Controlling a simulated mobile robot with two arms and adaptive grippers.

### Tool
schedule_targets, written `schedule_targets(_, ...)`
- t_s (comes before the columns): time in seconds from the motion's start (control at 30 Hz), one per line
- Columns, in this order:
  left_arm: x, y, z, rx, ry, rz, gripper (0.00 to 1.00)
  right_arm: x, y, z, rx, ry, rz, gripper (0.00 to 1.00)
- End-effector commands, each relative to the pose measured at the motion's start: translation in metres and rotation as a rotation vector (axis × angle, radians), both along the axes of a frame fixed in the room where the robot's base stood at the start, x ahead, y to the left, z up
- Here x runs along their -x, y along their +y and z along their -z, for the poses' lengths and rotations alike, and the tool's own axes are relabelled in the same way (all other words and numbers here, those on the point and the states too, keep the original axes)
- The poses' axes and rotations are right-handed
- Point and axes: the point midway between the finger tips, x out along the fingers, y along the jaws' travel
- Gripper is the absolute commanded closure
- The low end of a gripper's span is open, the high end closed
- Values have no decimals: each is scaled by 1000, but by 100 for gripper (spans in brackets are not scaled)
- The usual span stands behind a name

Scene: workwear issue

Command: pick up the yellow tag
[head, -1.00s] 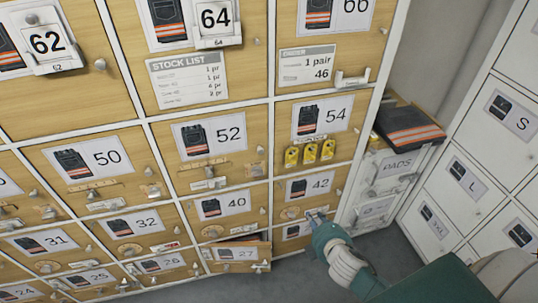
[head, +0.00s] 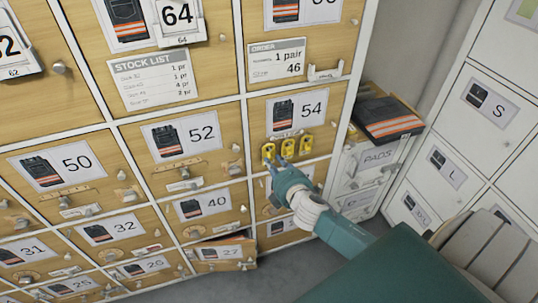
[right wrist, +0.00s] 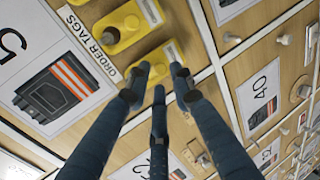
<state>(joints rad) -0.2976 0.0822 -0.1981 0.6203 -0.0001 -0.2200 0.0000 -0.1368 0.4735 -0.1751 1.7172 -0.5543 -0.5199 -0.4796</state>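Three yellow tags hang in a row on the wooden door marked 54: a left tag (head: 268,152), a middle tag (head: 288,149) and a right tag (head: 306,144). In the right wrist view, one yellow tag (right wrist: 166,52) is just beyond my fingertips and partly hidden by them. Another yellow tag (right wrist: 122,26) shows above it. My right gripper (head: 277,168) is just below the left and middle tags in the head view. Its dark fingers (right wrist: 160,78) are spread apart with nothing held between them. Whether they touch the tag is unclear. My left gripper is out of view.
An "ORDER TAGS" label (right wrist: 88,45) sits beside the tags. Wooden locker doors with small knobs and number cards surround them. A white pads unit (head: 372,160) with a folded dark garment (head: 388,118) on top stands to the right. White lockers (head: 470,140) stand further right.

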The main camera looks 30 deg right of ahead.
Motion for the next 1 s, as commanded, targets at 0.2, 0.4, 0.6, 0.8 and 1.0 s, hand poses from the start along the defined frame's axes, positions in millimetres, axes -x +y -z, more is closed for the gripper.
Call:
schedule_targets(0.2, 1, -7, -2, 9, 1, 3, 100, -20, -5, 7, -1, 0, 0, 77)
schedule_targets(0.4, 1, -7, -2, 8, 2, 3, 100, -21, -5, 8, -1, 1, 0, 77)
schedule_targets(0.6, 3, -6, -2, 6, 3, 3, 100, -21, -5, 8, -1, 1, 0, 100)
schedule_targets(0.8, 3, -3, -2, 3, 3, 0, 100, -21, -5, 8, -1, 1, 0, 100)
schedule_targets(1.0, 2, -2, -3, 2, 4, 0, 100, -21, -6, 7, -1, 1, 0, 100)
